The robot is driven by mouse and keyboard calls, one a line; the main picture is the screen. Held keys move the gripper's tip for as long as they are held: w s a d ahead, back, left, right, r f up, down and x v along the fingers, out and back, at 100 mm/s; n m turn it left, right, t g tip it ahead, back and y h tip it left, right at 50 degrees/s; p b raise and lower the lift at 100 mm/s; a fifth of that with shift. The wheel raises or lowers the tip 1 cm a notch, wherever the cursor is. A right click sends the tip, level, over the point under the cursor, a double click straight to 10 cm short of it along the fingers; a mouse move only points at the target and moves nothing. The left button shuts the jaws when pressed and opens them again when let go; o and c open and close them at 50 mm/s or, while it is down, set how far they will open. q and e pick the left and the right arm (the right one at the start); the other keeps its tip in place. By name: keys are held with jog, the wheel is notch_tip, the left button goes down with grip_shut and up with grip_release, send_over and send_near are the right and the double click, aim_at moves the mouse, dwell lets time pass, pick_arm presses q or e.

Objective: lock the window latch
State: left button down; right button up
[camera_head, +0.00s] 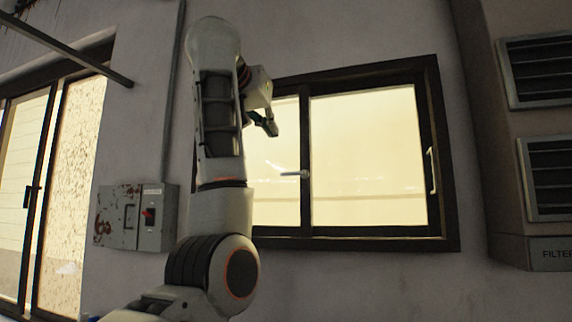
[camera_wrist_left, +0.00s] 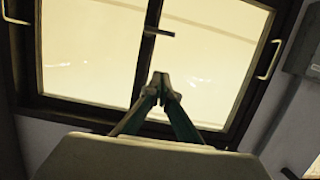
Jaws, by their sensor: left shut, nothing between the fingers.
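The window (camera_head: 368,160) has a dark frame and two bright panes, and it fills much of the left wrist view. The latch (camera_head: 293,174) is a small handle on the middle post, lying about horizontal and pointing left in the head view. My right gripper is out of view.
A grey electrical box (camera_head: 150,217) with a red switch is on the wall left of the window. Louvred vents (camera_head: 540,70) are at the right. A pull handle (camera_head: 431,170) is on the window's right side. A glazed door (camera_head: 75,155) stands far left.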

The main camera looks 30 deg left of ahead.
pick_arm(q)
jog(key=p, duration=0.4)
send_over(294, 174)
jog(key=s+a, duration=0.1)
jog(key=s, duration=0.3)
notch_tip(294, 174, down, 2)
jog(key=shift+p+x, duration=0.45)
jog(key=shift+x, duration=0.65)
notch_tip(294, 174, down, 4)
jog(key=shift+s, duration=0.2)
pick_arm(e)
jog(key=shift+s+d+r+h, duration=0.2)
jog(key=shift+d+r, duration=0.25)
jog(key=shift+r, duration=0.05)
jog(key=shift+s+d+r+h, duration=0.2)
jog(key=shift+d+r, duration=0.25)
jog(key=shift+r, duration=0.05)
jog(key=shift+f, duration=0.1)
